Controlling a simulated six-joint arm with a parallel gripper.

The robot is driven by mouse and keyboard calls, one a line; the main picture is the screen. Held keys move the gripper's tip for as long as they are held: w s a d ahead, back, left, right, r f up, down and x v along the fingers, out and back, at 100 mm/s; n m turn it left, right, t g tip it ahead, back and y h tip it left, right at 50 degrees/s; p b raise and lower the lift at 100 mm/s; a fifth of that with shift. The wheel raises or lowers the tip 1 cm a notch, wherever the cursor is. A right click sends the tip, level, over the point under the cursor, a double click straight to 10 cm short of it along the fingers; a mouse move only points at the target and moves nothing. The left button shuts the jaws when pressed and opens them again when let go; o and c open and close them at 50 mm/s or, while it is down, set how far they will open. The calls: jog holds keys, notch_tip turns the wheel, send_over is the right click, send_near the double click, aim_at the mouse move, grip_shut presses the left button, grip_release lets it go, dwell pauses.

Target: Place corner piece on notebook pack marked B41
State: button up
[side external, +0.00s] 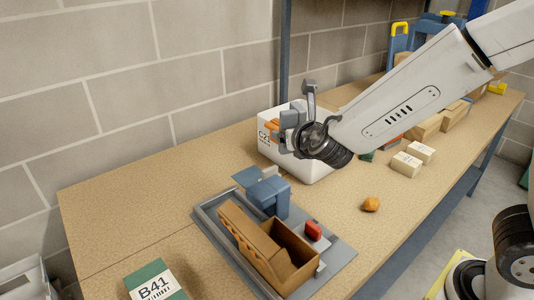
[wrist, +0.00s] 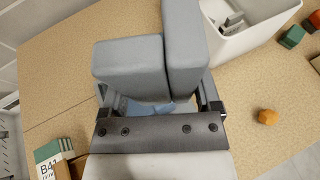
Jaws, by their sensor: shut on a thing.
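The notebook pack marked B41 (side external: 155,283), green with a white label, lies at the near left of the bench, cut by the frame edge. It also shows at the lower left of the wrist view (wrist: 50,160). My gripper (side external: 284,126) is raised beside the white C21 bin, well away from the pack. It is shut on a small orange-brown piece (side external: 272,124), seemingly the corner piece, seen only in part. In the wrist view the grey jaws (wrist: 164,68) hide the piece.
The white bin (side external: 310,169) stands behind my gripper. An orange lump (side external: 371,204) and pale boxes (side external: 406,164) lie right. Bench is clear at left.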

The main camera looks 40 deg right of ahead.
jog(key=s+a+n+y, duration=0.3)
jog(key=s+a, duration=0.1)
jog(key=a, duration=0.5)
jog(key=s+a+n+y, duration=0.3)
jog(key=s+a+y, duration=0.1)
jog(key=a, duration=0.5)
jog(key=s+a+n+y, duration=0.3)
jog(key=s+a, duration=0.2)
jog(key=a, duration=0.4)
jog(key=shift+w+a+f, duration=0.1)
jog(key=shift+f, duration=1.2)
jog(key=shift+a+f, duration=0.1)
jog(key=shift+f, duration=1.2)
jog(key=shift+w, duration=0.1)
jog(key=w+a+f, duration=0.2)
jog(key=w+f, duration=0.1)
jog(key=w+a+f, duration=0.3)
jog(key=w, duration=0.1)
jog(key=w+a+f, duration=0.3)
jog(key=shift+w+f, duration=0.15)
jog(key=shift+w, duration=0.15)
